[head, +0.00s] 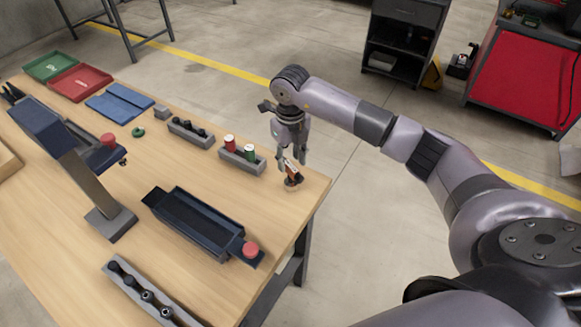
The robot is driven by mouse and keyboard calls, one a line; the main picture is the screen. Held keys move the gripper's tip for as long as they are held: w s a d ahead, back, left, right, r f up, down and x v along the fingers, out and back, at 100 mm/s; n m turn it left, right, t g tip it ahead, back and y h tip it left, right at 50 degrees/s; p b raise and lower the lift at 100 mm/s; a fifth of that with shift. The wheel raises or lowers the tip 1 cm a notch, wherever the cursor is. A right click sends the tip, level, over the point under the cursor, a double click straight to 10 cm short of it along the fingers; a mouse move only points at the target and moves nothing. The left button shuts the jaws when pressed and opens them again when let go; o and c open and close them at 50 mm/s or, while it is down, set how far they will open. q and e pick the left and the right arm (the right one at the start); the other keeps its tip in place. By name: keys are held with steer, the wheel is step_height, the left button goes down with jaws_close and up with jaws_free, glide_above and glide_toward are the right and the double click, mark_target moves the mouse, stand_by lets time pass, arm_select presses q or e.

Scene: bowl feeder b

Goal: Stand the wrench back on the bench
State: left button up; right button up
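My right gripper (293,165) points down over the near right corner of the wooden bench (185,255). Its two fingers are parted, one on each side of a small, tilted, orange-and-dark item (292,173). This item may be the wrench, but it is too small and too covered by the fingers to be sure. A brownish round part shows at its foot, at or near the bench top. I cannot tell whether the fingers press on it. My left gripper is not in view.
A dark trough (197,222) with a red button (250,249), a post stand (110,222) and a peg rack (140,292) stand nearer. Green (50,65), red (80,81) and blue (119,102) trays lie far left.

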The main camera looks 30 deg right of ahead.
step_height(320, 180, up, 8)
steer(key=b, duration=0.1)
steer(key=shift+r+b, duration=0.25)
steer(key=shift+b, duration=0.15)
